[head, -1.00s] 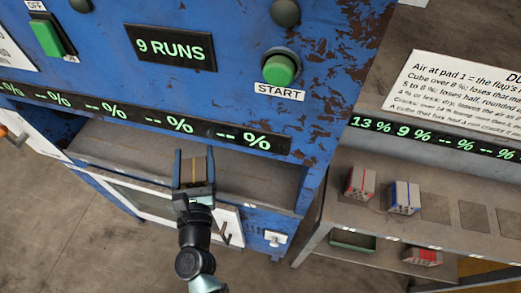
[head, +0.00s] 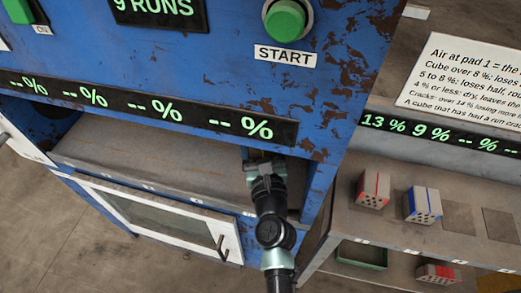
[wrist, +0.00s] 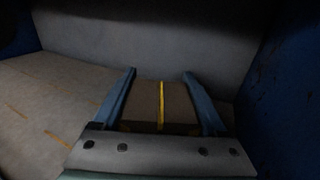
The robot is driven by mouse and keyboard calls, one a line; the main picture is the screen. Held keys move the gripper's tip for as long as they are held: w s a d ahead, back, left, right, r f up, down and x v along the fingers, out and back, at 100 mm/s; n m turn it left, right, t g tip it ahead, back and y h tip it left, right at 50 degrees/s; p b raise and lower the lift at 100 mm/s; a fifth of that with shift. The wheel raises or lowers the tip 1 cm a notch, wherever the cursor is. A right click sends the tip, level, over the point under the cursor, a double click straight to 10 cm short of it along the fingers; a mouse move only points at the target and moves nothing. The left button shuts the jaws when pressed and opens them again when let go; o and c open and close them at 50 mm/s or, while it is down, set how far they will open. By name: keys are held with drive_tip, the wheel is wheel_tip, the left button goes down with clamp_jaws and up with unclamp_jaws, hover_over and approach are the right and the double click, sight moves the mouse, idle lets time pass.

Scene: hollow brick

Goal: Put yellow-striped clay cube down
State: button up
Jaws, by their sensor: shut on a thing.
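My gripper (head: 264,162) reaches into the right end of the blue machine's open shelf slot (head: 165,165), below the display strip. In the wrist view my gripper (wrist: 160,85) is shut on the yellow-striped clay cube (wrist: 148,100), a brown block with a yellow line along its top, one blue finger on each side. The cube is hidden behind the arm and strip in the head view. I cannot tell whether its underside touches the shelf floor (wrist: 40,110). The slot's back wall (wrist: 150,40) stands beyond the cube.
The slot's blue side wall (wrist: 272,100) is close on the right; shelf floor is free to the left. At right, a side shelf holds a red-striped cube (head: 373,189) and a blue-striped cube (head: 422,205). A green tray (head: 362,254) and another red-striped cube (head: 437,274) are below.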

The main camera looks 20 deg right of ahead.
wheel_tip(320, 180, down, 4)
drive_tip(key=b, duration=0.3)
drive_tip(key=shift+r, duration=0.25)
drive_tip(key=shift+d+f+b, duration=0.15)
drive_tip(key=shift+f+b, duration=0.1)
drive_tip(key=shift+b, duration=0.2)
drive_tip(key=shift+r, duration=0.1)
drive_tip(key=shift+f, duration=0.2)
drive_tip(key=o, duration=1.3)
